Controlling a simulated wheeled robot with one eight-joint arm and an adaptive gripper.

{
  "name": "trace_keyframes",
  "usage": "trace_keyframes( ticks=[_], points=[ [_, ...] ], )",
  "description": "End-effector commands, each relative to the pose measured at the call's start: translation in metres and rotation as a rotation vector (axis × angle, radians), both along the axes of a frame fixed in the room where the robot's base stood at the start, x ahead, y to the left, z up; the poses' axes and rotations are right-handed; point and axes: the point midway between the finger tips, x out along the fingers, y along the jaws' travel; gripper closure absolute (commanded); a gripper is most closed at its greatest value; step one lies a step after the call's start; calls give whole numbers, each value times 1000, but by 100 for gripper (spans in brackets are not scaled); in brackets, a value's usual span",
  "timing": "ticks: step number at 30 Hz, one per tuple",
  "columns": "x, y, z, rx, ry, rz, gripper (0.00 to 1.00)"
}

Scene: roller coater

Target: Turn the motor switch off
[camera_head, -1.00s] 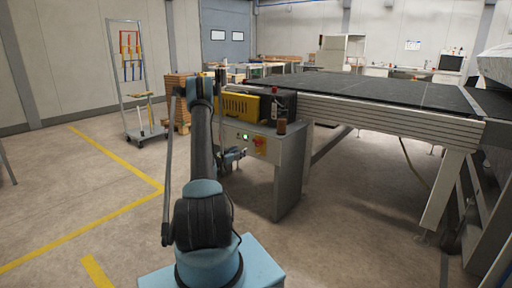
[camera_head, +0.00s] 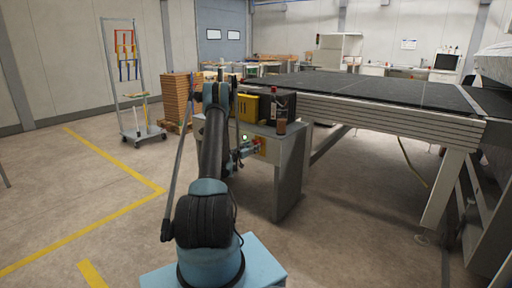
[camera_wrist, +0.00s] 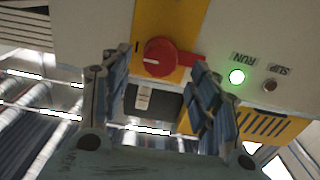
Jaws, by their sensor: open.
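The motor switch is a red rotary knob (camera_wrist: 160,57) on a yellow plate (camera_wrist: 200,18) on a pale control panel. A white mark shows on the knob's left side. My gripper (camera_wrist: 161,60) is open, its two dark jointed fingers apart, one on each side of the knob in the wrist view. I cannot tell whether either finger touches it. In the head view my gripper (camera_head: 249,150) is at the panel front, partly covering the yellow plate (camera_head: 262,147). A green lamp (camera_wrist: 237,77) marked RUN is lit; the lamp beside it (camera_wrist: 270,86) is dark.
The panel is on a grey cabinet (camera_head: 290,175) beside a long dark-topped table (camera_head: 380,88). A rack trolley (camera_head: 140,132) stands to the left. The floor on the left is open.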

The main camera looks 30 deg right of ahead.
Motion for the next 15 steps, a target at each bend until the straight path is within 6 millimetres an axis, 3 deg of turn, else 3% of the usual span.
trace_keyframes(
  ticks=[6, 15],
  points=[
    [8, -22, 0, 0, 0, 5, 44],
    [12, -28, 0, 0, 0, 10, 44]
  ],
)
